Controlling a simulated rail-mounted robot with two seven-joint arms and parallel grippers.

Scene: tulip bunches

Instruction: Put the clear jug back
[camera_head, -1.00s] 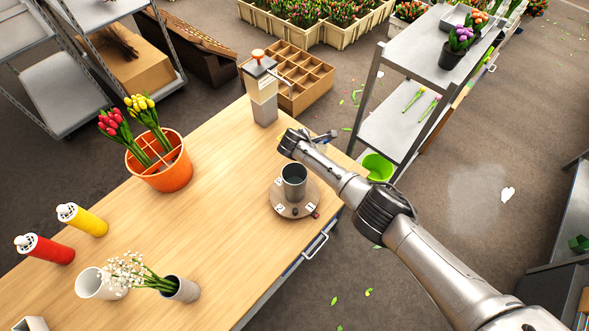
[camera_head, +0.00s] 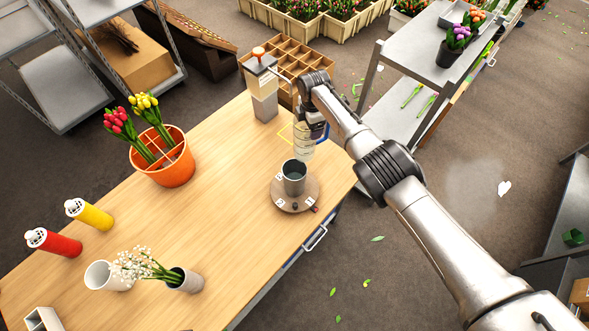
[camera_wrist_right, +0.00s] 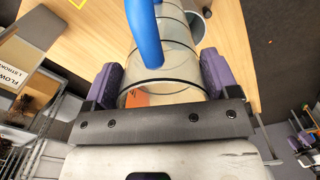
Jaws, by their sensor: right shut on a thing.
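The clear jug (camera_head: 303,150), with dark ring marks, is in my right gripper (camera_head: 312,129) above the table's right side, just behind the metal cup. In the right wrist view the clear jug (camera_wrist_right: 165,62) with its blue handle (camera_wrist_right: 145,35) lies between the two purple fingers of my right gripper (camera_wrist_right: 160,80), shut on it. A yellow square outline (camera_head: 283,140) on the wooden table (camera_head: 215,220) shows partly behind the jug. I cannot tell the jug's exact height above the table. My left gripper is not in view.
The metal cup (camera_head: 294,185) stands on a round wooden base (camera_head: 312,193) close to the jug. A dispenser with an orange knob (camera_head: 264,95) stands behind. An orange bucket of tulips (camera_head: 175,170) is at left. The table's middle is clear.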

